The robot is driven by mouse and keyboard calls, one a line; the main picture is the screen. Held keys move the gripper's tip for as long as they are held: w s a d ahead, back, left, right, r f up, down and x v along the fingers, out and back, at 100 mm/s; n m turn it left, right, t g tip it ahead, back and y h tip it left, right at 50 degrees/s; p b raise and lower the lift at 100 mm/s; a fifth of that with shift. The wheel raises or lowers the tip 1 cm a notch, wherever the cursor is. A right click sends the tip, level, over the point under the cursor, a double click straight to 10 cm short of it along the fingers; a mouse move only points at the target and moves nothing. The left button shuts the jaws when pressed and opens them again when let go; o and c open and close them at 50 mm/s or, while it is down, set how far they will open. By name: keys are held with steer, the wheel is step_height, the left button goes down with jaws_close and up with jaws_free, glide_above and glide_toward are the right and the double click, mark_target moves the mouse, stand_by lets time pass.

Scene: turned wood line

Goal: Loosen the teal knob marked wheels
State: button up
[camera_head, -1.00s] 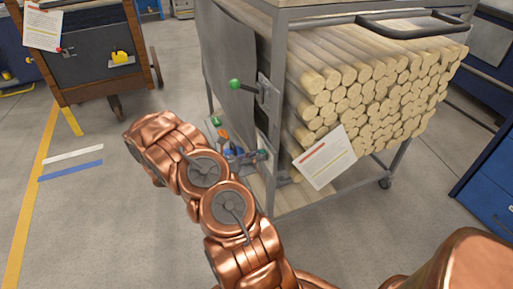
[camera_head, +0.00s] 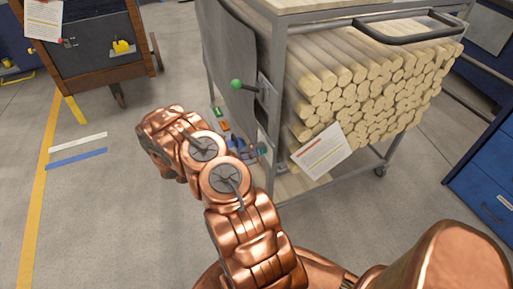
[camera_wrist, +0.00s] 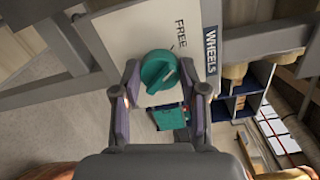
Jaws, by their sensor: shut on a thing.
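The teal knob (camera_wrist: 158,72) is round with a raised grip bar, on a pale plate (camera_wrist: 115,32) in the wrist view. The plate reads FREE beside a dark WHEELS label (camera_wrist: 211,48). The fingers of my gripper (camera_wrist: 159,82) are on either side of the knob and shut on it. In the head view my gripper is hidden behind my copper arm, and I cannot make out the knob for certain.
A metal cart (camera_head: 277,110) holds stacked wooden rods (camera_head: 365,95), a green-ended lever (camera_head: 237,84) and a paper card (camera_head: 322,151). A wood-framed cart (camera_head: 150,40) stands left; blue drawers (camera_head: 490,190) stand right. Open floor lies at left.

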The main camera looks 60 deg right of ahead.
steer(key=shift+n, duration=0.5)
steer(key=o, duration=1.1)
steer(key=shift+o, duration=0.2)
steer(key=shift+w, duration=0.1)
steer(key=v, duration=1.2)
